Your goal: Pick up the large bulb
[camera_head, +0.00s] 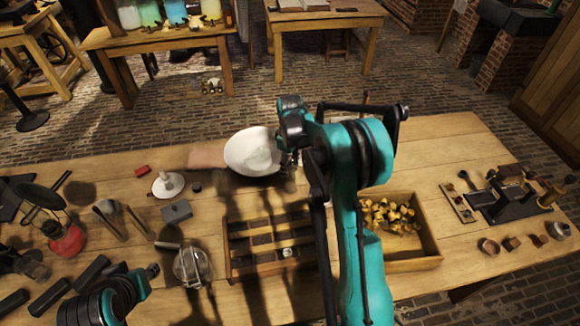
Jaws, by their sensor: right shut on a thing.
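My right gripper (289,163) is at the right rim of a white bowl (252,143), mostly hidden behind my teal right arm. It is shut on a small glassy thing (288,180), which looks like the large bulb, but its outline is hard to make out. Whether it touches the bowl or table cannot be told. A clear rounded glass piece (193,266) lies on the table at the front left. Part of my left arm shows at the lower left; its gripper's fingers (151,271) are too small and dark to read.
A slotted wooden tray (232,270) lies in front of the bowl. A wooden box (425,255) of brass pieces stands right of my arm. A white candle dish (168,185), a grey block (177,212) and a red-based lamp (66,241) stand left.

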